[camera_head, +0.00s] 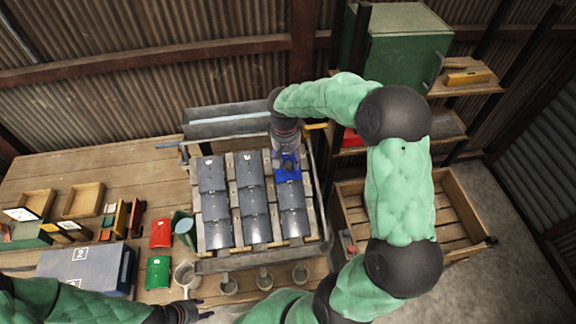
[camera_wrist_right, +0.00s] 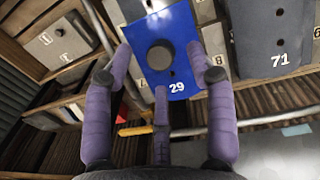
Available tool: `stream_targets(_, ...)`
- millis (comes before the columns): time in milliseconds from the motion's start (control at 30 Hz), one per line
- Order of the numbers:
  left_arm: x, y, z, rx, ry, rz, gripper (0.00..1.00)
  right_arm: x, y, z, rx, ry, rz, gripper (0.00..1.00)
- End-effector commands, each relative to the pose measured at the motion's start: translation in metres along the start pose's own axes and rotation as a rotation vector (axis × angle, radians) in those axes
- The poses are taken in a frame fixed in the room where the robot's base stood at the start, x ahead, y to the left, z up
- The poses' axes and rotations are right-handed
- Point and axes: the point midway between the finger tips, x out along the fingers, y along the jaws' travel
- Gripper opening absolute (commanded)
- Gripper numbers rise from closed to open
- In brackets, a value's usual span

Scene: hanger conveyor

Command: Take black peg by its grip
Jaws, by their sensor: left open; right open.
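The black peg (camera_wrist_right: 161,55) shows in the right wrist view as a dark round knob on a blue plate (camera_wrist_right: 178,27) marked 29. My right gripper (camera_wrist_right: 160,78) is open, with its purple fingers spread around the peg and a gap to it on the left and right. In the head view my right gripper (camera_head: 286,148) is over the blue plate (camera_head: 289,176) at the top of the rack's right column, and it hides the peg there. My left gripper (camera_head: 190,312) is open and empty at the bottom edge, low over the table front.
The rack (camera_head: 208,266) holds several grey curved plates beside the blue one. A wooden crate (camera_head: 463,193) lies right.

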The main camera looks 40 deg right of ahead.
Motion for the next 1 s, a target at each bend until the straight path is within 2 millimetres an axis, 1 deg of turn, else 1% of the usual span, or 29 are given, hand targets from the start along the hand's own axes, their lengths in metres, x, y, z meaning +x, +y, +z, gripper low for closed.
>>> stream_targets(33,0.000,0.000,0.000,0.000,0.000,0.000,0.42,0.008,0.001,0.000,0.001,-0.003,0.000,0.56)
stream_targets(100,0.000,0.000,0.000,0.000,0.000,0.000,0.42,0.016,0.001,0.000,0.001,-0.002,0.000,0.56)
stream_targets(200,0.000,0.000,0.000,0.000,0.000,0.000,0.42,0.023,0.001,0.000,0.001,0.000,0.001,0.56)
stream_targets(467,0.000,0.000,0.000,0.000,0.000,0.000,0.42,0.024,0.001,-0.001,0.000,0.001,0.000,0.56)
stream_targets(500,0.000,0.000,0.000,0.000,0.000,0.000,0.42,0.024,0.001,-0.001,0.000,0.001,0.000,0.45)
stream_targets(567,0.000,0.000,0.000,0.000,0.000,0.000,0.42,0.024,0.001,-0.001,0.000,0.001,0.000,0.28)
stream_targets(600,0.000,0.000,0.000,0.000,0.000,0.000,0.42,0.024,0.001,-0.001,0.000,0.001,0.000,0.17)
stream_targets(633,0.000,0.000,0.000,0.000,0.000,0.000,0.42,0.024,0.001,-0.001,0.000,0.001,0.000,0.08)
stream_targets(667,0.000,0.000,0.000,0.000,0.000,0.000,0.42,0.024,0.001,-0.001,0.000,0.001,0.000,0.06)
stream_targets(1000,0.000,0.000,0.000,0.000,0.000,0.000,0.42,0.024,0.001,-0.001,0.000,0.001,0.000,0.06)
